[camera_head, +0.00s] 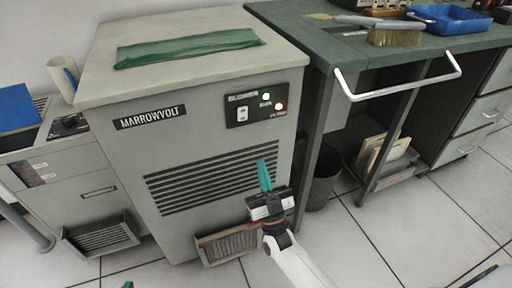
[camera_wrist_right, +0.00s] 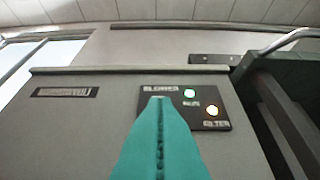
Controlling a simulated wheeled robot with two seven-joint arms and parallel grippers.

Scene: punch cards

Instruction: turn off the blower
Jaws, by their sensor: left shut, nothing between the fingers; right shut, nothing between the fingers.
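The blower is a grey cabinet marked MARROWVOLT (camera_head: 215,145) with a dark control panel (camera_head: 256,105) at its upper right front. A white rocker switch (camera_head: 242,113) sits on the panel's left part. A whitish-green light (camera_head: 266,97) and an orange light (camera_head: 279,106) are lit beside it. My right gripper (camera_head: 264,172) has teal fingers shut, pointing up in front of the vent slats, below the panel. In the right wrist view the shut fingers (camera_wrist_right: 158,105) cover the switch. Only the teal tip of my left gripper (camera_head: 127,285) shows at the bottom edge, shut.
A green cloth (camera_head: 188,47) lies on the cabinet top. A workbench (camera_head: 290,22) with a metal rail (camera_head: 400,92), a brush (camera_head: 394,37) and a blue tray (camera_head: 450,19) stands to the right. The floor in front is clear.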

